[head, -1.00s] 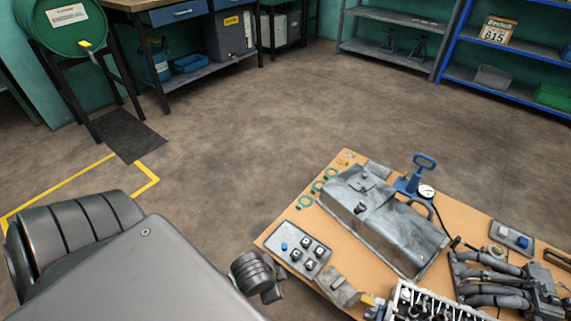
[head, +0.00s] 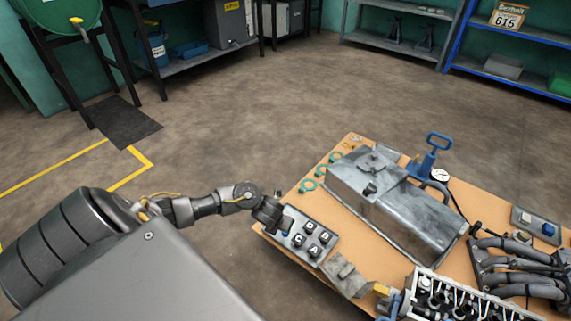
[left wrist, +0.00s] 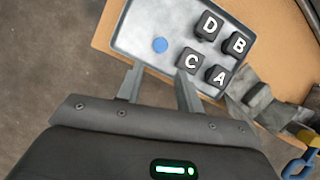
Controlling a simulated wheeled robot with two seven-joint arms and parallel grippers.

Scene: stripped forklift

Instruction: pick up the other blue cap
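One blue cap (left wrist: 160,45) lies on a light grey tray (left wrist: 128,38) beside several black blocks lettered A, B, C and D. My left gripper (left wrist: 158,72) is open and empty, its two fingers pointing toward the blue cap, which sits just beyond the fingertips. A second blue piece (head: 548,230) lies on another grey tray (head: 521,216) at the right. My right gripper is not in view.
A grey metal cover (head: 400,200) lies on the orange-brown table beside the lettered tray. A blue hand pump with a gauge (head: 440,175) stands behind it. A cylinder head (head: 435,300) and hoses (head: 515,260) fill the front right. Green rings (head: 308,185) lie near the back left edge.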

